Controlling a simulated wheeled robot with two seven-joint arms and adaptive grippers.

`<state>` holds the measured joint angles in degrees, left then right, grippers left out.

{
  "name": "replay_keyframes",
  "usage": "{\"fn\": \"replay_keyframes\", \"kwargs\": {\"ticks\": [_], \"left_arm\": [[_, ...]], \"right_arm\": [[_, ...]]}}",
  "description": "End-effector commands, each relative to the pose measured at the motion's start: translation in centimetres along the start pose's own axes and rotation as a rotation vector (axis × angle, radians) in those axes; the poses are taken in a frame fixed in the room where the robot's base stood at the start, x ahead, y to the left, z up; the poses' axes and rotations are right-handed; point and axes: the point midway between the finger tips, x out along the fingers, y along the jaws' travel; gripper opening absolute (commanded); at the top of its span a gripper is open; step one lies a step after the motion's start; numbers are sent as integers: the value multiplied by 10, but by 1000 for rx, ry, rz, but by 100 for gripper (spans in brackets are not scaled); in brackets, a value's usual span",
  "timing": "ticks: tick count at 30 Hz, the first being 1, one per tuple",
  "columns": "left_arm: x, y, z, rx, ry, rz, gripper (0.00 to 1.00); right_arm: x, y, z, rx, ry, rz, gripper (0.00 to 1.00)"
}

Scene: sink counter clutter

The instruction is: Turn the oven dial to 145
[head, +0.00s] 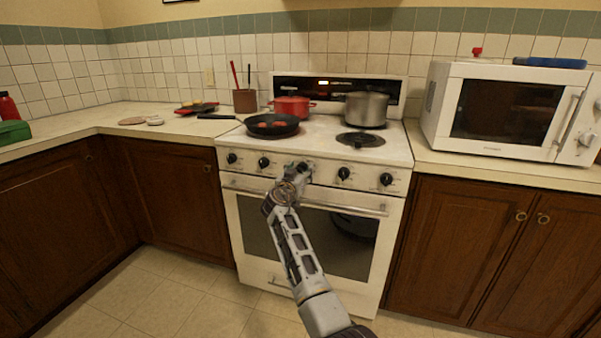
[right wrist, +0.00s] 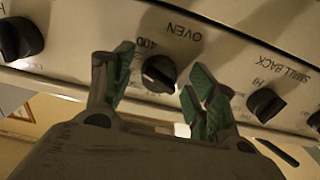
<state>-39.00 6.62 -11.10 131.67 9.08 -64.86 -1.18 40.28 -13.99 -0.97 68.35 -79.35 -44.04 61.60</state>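The oven dial (right wrist: 159,73) is a round black knob on the stove's white front panel. The upside-down word OVEN and the number 400 are printed near it in the right wrist view. My right gripper (right wrist: 160,64) is open, its green-padded fingers on either side of the dial with a gap to each side. In the head view my right gripper (head: 297,176) is at the middle of the knob row and mostly covers the dial. The exact dial setting is too small to read. My left gripper is not in view.
Other black knobs (head: 344,173) flank the dial; one labelled SMALL BACK (right wrist: 265,104) is close to a finger. The oven handle (head: 345,208) runs below. A black pan (head: 258,128), red pot (head: 291,107) and steel pot (head: 366,109) stand on the stove. A microwave (head: 440,110) is right.

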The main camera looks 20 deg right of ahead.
Motion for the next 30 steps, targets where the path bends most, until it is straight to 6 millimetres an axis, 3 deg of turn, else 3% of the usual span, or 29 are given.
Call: {"fn": "replay_keyframes", "kwargs": {"ticks": [2,10,30], "left_arm": [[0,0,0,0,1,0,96],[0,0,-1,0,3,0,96],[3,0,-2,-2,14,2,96]], "right_arm": [[0,0,0,0,0,0,47],[0,0,0,0,0,0,12],[0,0,0,-195,0,-1,11]]}}
